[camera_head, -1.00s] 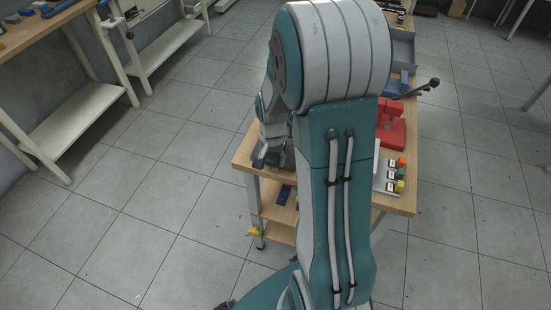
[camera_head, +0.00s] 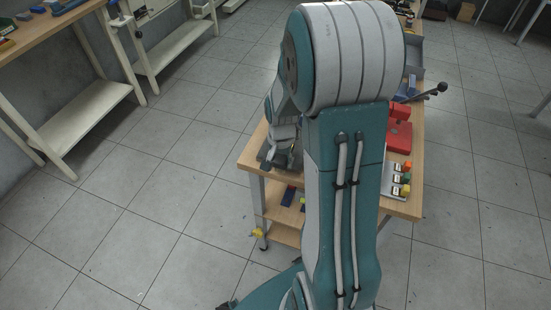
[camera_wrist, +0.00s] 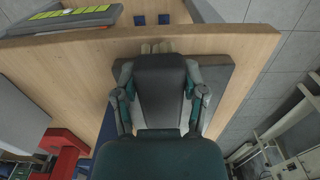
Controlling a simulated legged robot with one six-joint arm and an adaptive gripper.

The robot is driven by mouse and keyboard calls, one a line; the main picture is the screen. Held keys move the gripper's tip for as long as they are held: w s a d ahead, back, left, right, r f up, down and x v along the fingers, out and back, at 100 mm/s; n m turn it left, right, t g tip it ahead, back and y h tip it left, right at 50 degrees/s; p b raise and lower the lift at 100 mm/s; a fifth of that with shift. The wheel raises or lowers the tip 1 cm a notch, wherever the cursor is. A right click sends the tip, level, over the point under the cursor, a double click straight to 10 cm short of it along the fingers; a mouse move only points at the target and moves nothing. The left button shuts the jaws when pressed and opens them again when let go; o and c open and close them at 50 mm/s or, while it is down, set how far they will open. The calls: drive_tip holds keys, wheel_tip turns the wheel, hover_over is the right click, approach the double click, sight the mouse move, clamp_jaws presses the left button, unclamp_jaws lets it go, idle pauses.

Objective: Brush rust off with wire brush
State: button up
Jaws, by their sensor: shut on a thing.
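In the wrist view my gripper (camera_wrist: 159,84) points at the bench top (camera_wrist: 233,46), its two fingers around a dark block-like shape. A pale ribbed thing (camera_wrist: 157,47) shows just beyond the fingertips; it may be part of the wire brush, mostly hidden by the gripper. A flat dark grey plate (camera_wrist: 216,78) lies on the wood beneath and beside the fingers. I cannot tell whether the brush touches it, and no rust can be made out. In the head view my gripper (camera_head: 283,158) is low over the bench's left end, partly hidden by my arm.
A red tool with a black-knobbed lever (camera_head: 398,136) and a pale box with coloured buttons (camera_head: 398,180) stand on the bench's right side. The bench edge (camera_head: 243,158) is close to my gripper. Open tiled floor (camera_head: 150,190) lies left; another workbench (camera_head: 50,32) is beyond.

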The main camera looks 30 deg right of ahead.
drive_tip(key=shift+s+d, duration=0.2)
drive_tip(key=shift+s, duration=0.05)
drive_tip(key=shift+w+a, duration=0.45)
drive_tip(key=shift+w, duration=0.2)
drive_tip(key=shift+w+a, duration=0.45)
drive_tip(key=shift+w, duration=0.15)
drive_tip(key=shift+s+d+f, duration=0.1)
drive_tip(key=shift+s+d, duration=0.35)
drive_tip(key=shift+s, duration=0.2)
drive_tip(key=shift+s+d, duration=0.4)
drive_tip(key=shift+s, duration=0.2)
drive_tip(key=shift+w+a, duration=0.9)
drive_tip(key=shift+w, duration=0.3)
drive_tip(key=shift+s+d+f, duration=0.1)
drive_tip(key=shift+s+d, duration=0.35)
drive_tip(key=shift+s, duration=0.2)
drive_tip(key=shift+r, duration=0.65)
drive_tip(key=s+a+r, duration=0.4)
drive_tip(key=a, duration=0.1)
drive_tip(key=shift+a, duration=0.25)
